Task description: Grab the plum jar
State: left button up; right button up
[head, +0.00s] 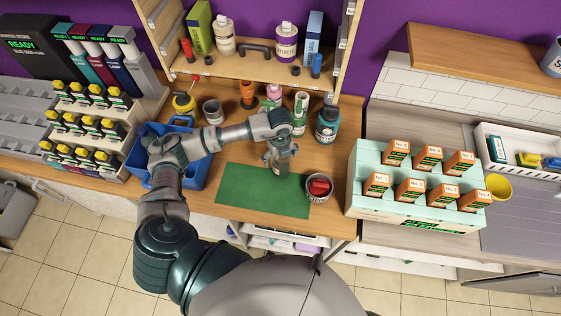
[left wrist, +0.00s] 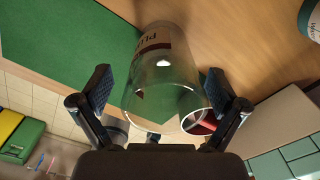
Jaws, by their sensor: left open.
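The plum jar (left wrist: 165,75) is clear glass, with a dark red and white label whose visible letters start "PLU". In the left wrist view it lies between the two fingers of my left gripper (left wrist: 160,92), which are apart with a gap on each side. In the head view my left gripper (head: 279,158) is above the far right part of the green mat (head: 245,190), and it mostly hides the jar (head: 283,170). The jar is near the mat's edge. My right gripper is not in view.
A metal tin (head: 319,196) with a red item stands just right of the mat. A blue bin (head: 190,170) is to the left, and a mint rack (head: 370,205) with orange boxes is to the right.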

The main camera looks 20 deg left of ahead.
pick_arm(q)
jog(key=shift+f, duration=0.55)
jog(key=shift+d, duration=0.25)
jog(key=shift+c, duration=0.5)
jog(key=shift+d+r, duration=0.1)
jog(key=shift+d, duration=0.05)
jog(key=c, duration=0.4)
jog(key=shift+d, duration=0.15)
jog(key=c, duration=0.8)
jog(key=shift+c, duration=1)
jog(key=shift+a, duration=0.2)
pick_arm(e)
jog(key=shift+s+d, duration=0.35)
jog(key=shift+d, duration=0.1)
pick_arm(q)
jog(key=shift+a, duration=0.1)
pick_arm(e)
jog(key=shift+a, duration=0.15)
